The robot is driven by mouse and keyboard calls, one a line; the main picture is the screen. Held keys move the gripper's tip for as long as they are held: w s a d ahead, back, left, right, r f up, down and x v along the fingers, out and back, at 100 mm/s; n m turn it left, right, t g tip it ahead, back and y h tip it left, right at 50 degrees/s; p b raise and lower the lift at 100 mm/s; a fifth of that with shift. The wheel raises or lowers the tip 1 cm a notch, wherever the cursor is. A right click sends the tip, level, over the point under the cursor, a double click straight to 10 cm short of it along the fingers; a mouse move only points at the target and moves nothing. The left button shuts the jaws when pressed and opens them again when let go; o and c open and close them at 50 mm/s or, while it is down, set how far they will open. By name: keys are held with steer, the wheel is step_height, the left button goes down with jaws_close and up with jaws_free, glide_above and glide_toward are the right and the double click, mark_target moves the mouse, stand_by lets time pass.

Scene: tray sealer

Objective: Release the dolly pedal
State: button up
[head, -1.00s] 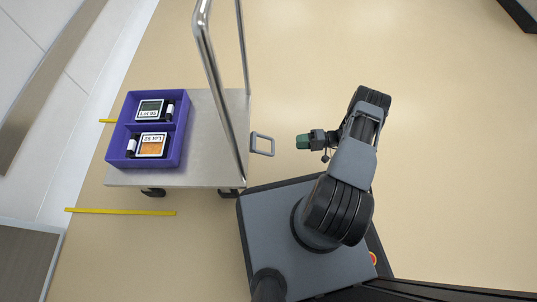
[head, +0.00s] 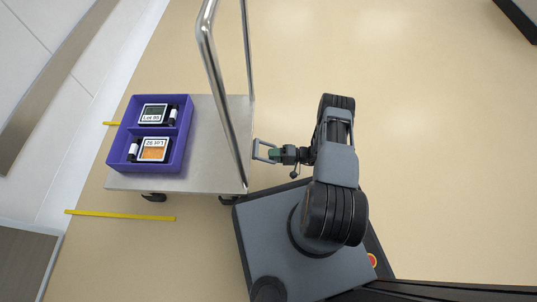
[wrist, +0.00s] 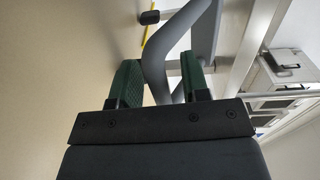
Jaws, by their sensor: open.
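The dolly (head: 213,125) is a flat grey cart with a tall metal push handle. Its pedal (head: 257,148) is a grey loop sticking out from the right edge of the deck, low down. My gripper (head: 272,154) is at the outer end of this loop and hides part of it. In the wrist view, the green fingers of my gripper (wrist: 160,80) are open and apart. The pedal's bar (wrist: 153,62) runs between them, nearer the left finger. I cannot tell whether the bar touches that finger.
A purple divided tray (head: 185,160) with labelled packs and small bottles sits on the dolly. The push handle (head: 222,85) rises close to the left of my gripper. Yellow floor strips (head: 120,215) lie by the dolly. The floor to the right is clear.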

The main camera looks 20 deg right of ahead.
steer(key=shift+w+a, duration=0.1)
steer(key=shift+a, duration=0.35)
steer(key=shift+c, duration=0.2)
jaws_close()
